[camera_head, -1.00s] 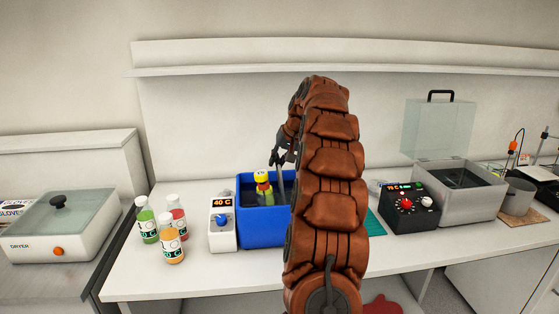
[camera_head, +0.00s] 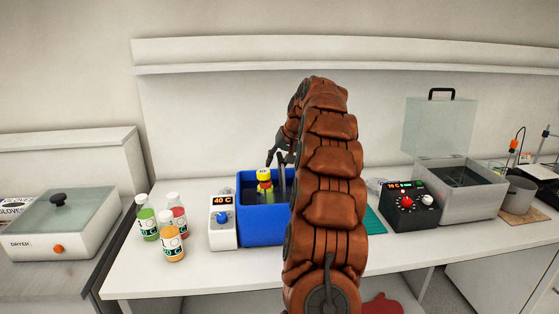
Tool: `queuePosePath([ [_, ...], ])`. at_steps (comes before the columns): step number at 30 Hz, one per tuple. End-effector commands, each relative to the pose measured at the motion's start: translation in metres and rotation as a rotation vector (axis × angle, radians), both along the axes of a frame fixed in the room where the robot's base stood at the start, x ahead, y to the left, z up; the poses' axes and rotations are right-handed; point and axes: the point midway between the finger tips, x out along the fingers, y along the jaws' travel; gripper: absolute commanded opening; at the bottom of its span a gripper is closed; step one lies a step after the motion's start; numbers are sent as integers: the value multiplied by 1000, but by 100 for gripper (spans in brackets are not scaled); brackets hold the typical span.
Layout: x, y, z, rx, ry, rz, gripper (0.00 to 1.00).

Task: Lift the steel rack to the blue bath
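The blue bath (camera_head: 262,231) stands on the white bench, left of my arm. A grey upright post (camera_head: 283,184), which looks like part of the steel rack, rises beside the bottle. The rest of the rack is hidden by the bath wall and my arm. My gripper (camera_head: 279,160) is above the bath near the top of the post, with its dark fingers apart. It appears empty; whether a finger touches the post cannot be told.
A controller reading 40 C (camera_head: 222,222) adjoins the bath on the left. Several juice bottles (camera_head: 171,244) stand further left, by a dryer (camera_head: 62,225). A black control box (camera_head: 407,208) and an open grey bath (camera_head: 461,192) with a raised clear lid (camera_head: 438,127) are to the right.

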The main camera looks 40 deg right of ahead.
Motion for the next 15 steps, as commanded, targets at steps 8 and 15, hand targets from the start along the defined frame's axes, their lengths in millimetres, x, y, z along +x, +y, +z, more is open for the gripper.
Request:
queuePosePath([
  [8,0,-2,5,-5,-7,-3,47],
  [15,-4,-2,13,-7,-9,-3,47],
])
